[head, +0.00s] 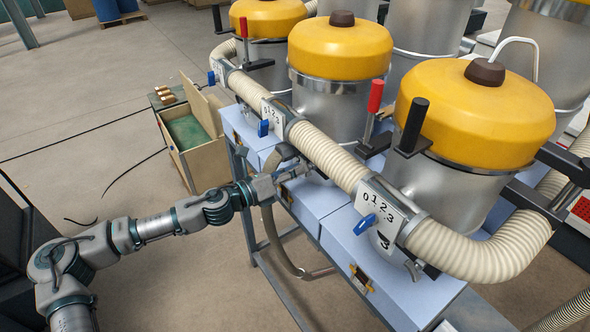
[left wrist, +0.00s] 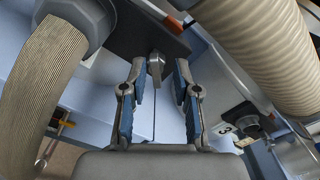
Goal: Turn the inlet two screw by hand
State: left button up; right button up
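The inlet two screw, a grey metal piece (left wrist: 156,67), shows in the left wrist view under a dark plate. It hangs between the fingertips of my left gripper (left wrist: 159,72). Clear gaps show on both sides of it, so the blue-padded fingers are open and do not appear to touch it. In the head view my left gripper (head: 290,173) reaches in from the left, below the middle hose and above the blue box. The fingers and screw are small and partly hidden there. My right gripper is not in view.
A ribbed hose (head: 330,155) runs close above the gripper, past a numbered plate (head: 272,114) with a blue lever. Another hose (left wrist: 45,75) hangs at left in the wrist view. Yellow-lidded hoppers (head: 340,45) stand behind. An open drawer box (head: 192,135) stands at left.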

pick_arm(q)
jog(key=shift+w+f, duration=0.1)
jog(key=shift+a, duration=0.1)
jog(key=shift+v, duration=1)
